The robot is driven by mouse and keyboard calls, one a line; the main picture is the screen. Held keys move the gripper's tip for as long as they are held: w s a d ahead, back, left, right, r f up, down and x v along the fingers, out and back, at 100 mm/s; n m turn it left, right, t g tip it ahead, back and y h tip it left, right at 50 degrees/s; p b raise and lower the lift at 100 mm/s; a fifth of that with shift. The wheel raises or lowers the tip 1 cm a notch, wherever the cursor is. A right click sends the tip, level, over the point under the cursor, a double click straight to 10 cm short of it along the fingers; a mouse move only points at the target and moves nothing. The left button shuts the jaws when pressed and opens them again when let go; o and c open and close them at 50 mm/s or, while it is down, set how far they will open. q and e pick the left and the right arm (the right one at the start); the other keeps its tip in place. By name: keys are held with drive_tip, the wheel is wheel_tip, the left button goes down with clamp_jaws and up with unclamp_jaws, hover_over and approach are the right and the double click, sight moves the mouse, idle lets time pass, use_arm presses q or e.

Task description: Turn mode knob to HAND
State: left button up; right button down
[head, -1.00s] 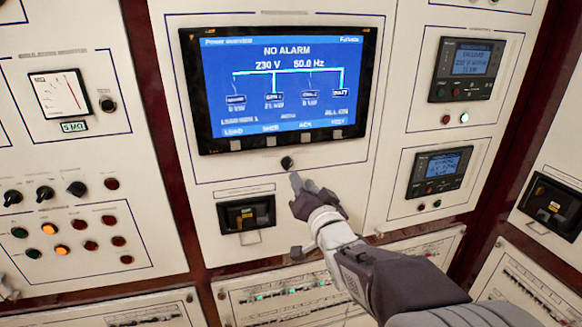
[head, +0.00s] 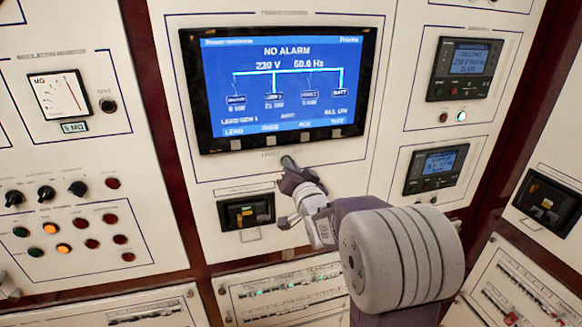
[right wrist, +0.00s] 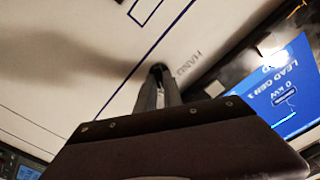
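The mode knob (right wrist: 158,69) is a small black knob on the white panel just under the big screen. In the head view it is hidden behind my right gripper (head: 289,163). In the right wrist view, the two grey fingers of my right gripper (right wrist: 159,86) come together at the knob, one on each side, and look shut on it. The printed word HAND (right wrist: 188,64) shows beside the knob. The knob's pointer direction cannot be made out.
The large screen (head: 283,84) reading NO ALARM sits just above the knob. A black recessed latch (head: 246,212) is below left. Two small display units (head: 465,69) (head: 437,168) are at right. Several knobs and lamps (head: 62,249) fill the left panel.

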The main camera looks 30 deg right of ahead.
drive_tip(key=shift+a+n+b, duration=0.2)
drive_tip(key=shift+n+b, duration=6.25)
drive_tip(key=shift+n, duration=0.45)
drive_tip(key=c, duration=1.5)
unclamp_jaws()
drive_tip(key=shift+s, duration=0.1)
